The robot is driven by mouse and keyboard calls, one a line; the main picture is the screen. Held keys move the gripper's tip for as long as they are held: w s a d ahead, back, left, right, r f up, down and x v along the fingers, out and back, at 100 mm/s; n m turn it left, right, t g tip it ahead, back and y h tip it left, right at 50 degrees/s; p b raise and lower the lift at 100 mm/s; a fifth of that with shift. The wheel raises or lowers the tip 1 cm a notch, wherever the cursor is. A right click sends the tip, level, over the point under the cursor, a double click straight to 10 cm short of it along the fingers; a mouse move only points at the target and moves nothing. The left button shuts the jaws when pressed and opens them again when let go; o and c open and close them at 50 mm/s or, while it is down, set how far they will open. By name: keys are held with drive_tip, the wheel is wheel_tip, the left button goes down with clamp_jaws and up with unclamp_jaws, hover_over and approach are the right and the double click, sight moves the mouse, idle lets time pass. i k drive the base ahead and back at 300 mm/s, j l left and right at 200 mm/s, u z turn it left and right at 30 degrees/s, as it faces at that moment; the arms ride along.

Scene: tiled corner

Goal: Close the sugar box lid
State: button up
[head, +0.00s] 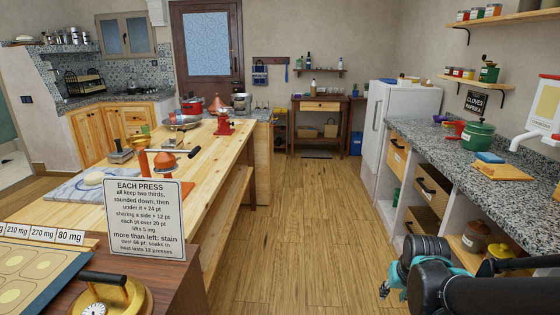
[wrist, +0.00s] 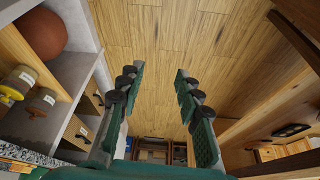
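I cannot pick out a sugar box or its lid for certain in either view. My gripper (wrist: 155,76) is open and empty in the wrist view, its two teal fingers well apart over bare wooden floor. In the head view my gripper (head: 389,288) shows only partly at the lower right, beside the right-hand counter's open shelves, with my dark arm behind it. Labelled jars (wrist: 20,80) stand on a shelf at the left of the wrist view; their labels are too small to read.
A speckled stone counter (head: 455,150) runs along the right, bearing a green pot (head: 478,137). A long wooden table (head: 205,165) stands left, with a sign (head: 143,217) in front. The floor (head: 312,215) between is clear. A white fridge (head: 400,110) stands farther back.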

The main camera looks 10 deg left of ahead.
sight(181, 131)
drive_tip(key=i+u, duration=0.4)
drive_tip(key=i+l+u, duration=0.2)
drive_tip(key=u, duration=0.2)
drive_tip(key=i+l+u, duration=0.25)
drive_tip(key=u, duration=0.15)
drive_tip(key=i+l+u, duration=0.25)
drive_tip(key=u, duration=0.15)
